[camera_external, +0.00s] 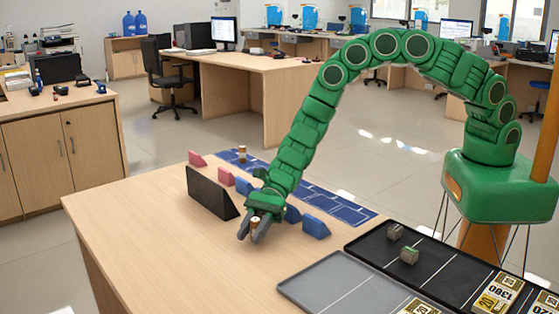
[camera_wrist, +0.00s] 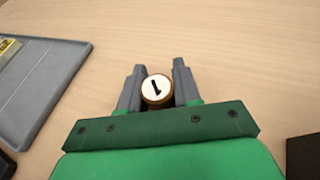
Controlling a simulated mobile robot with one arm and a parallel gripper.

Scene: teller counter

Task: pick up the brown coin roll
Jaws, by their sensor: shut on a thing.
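The brown coin roll (camera_wrist: 157,91) is between the two grey fingers of my gripper (camera_wrist: 158,86) in the wrist view. Its white round end with a black "1" faces the camera. My gripper is shut on it. In the external view my gripper (camera_external: 257,228) is low over the bare wooden counter, with the coin roll (camera_external: 255,221) upright between its fingers. I cannot tell whether the roll touches the counter.
A black wedge-shaped panel (camera_external: 211,193) stands left of my gripper. A grey tray (camera_external: 350,288) and black tray (camera_external: 440,270) lie at right. The front-left counter (camera_external: 150,235) is clear.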

